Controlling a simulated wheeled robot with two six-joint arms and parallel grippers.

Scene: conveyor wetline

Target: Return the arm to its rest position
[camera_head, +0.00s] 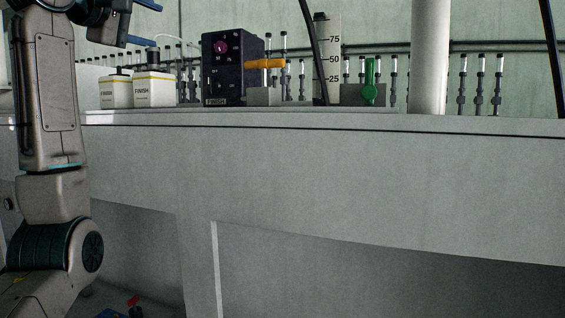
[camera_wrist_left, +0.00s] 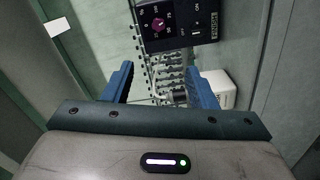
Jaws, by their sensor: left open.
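My left arm (camera_head: 45,110) rises along the left edge of the head view and bends over at the top. My left gripper (camera_head: 152,23) is at the upper left, with its blue fingers apart and pointing right, above the white FINISH containers. In the left wrist view the gripper (camera_wrist_left: 158,72) is open, with nothing held between its two blue fingers. My right gripper is in neither view.
White FINISH containers (camera_head: 154,89) and a dark control box (camera_head: 228,66) with a pink knob stand on the grey line's ledge (camera_head: 300,118). An orange handle (camera_head: 265,63), a green valve handle (camera_head: 369,80) and a 25-75 scale (camera_head: 328,60) are further right.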

